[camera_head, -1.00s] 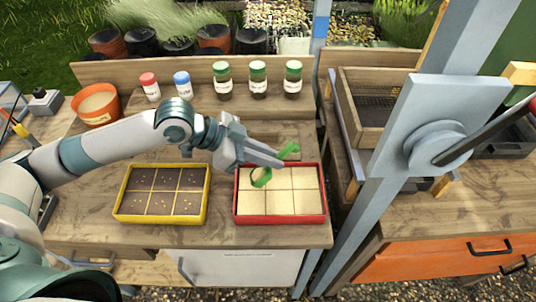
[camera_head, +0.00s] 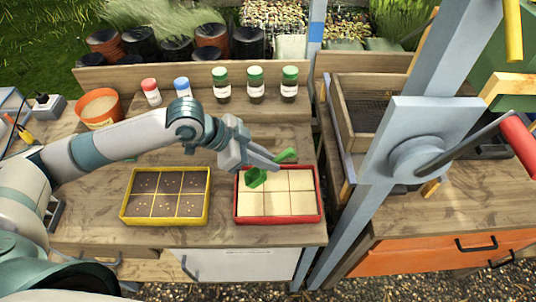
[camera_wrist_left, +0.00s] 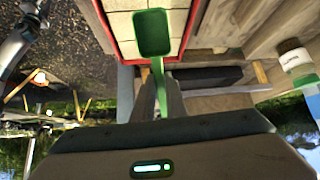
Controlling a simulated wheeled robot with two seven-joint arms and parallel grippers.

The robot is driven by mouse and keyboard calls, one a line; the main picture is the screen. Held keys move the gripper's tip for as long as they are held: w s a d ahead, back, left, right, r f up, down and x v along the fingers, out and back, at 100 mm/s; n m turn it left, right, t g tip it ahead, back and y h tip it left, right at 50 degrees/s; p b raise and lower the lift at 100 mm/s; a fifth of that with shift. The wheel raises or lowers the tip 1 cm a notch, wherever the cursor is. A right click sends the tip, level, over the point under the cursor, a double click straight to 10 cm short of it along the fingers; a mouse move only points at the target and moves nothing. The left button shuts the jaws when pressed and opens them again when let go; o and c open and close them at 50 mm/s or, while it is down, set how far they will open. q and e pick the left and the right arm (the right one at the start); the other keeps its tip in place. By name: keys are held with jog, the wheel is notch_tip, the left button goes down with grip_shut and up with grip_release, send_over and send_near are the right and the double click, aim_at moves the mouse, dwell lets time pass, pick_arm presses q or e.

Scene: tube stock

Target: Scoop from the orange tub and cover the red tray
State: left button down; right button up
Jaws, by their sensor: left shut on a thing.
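My left gripper (camera_head: 262,160) is shut on the handle of a green scoop (camera_head: 256,178) and holds it over the back left part of the red tray (camera_head: 321,200). In the left wrist view the scoop (camera_wrist_left: 152,32) shows between my fingers (camera_wrist_left: 158,98); its bowl looks empty. The red tray's several cells are filled with pale, sand-coloured material. The orange tub (camera_head: 99,108) stands at the back left of the bench with the same pale material in it. My right gripper is not in view.
A yellow tray (camera_head: 124,208) with dark soil and pale seeds lies left of the red tray. Bottles with red (camera_head: 151,92), blue (camera_head: 182,90) and green lids (camera_head: 255,84) line the back. A grey post (camera_head: 345,215) rises at the right.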

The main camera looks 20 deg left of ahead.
pick_arm(q)
jog(key=shift+r+g+y+p, duration=0.4)
jog(key=shift+r+y+p, duration=0.5)
jog(key=shift+p, duration=2.2)
jog(key=shift+r+y+p, duration=0.45)
jog(key=shift+y+p, duration=0.05)
jog(key=shift+p, duration=0.1)
jog(key=shift+g+y, duration=0.4)
jog(key=shift+w+d+r+g+y, duration=0.1)
jog(key=shift+r+g+y, duration=0.4)
jog(key=shift+y, duration=0.5)
jog(key=shift+r+y, duration=0.2)
jog(key=shift+y, duration=0.2)
jog(key=shift+b, duration=0.3)
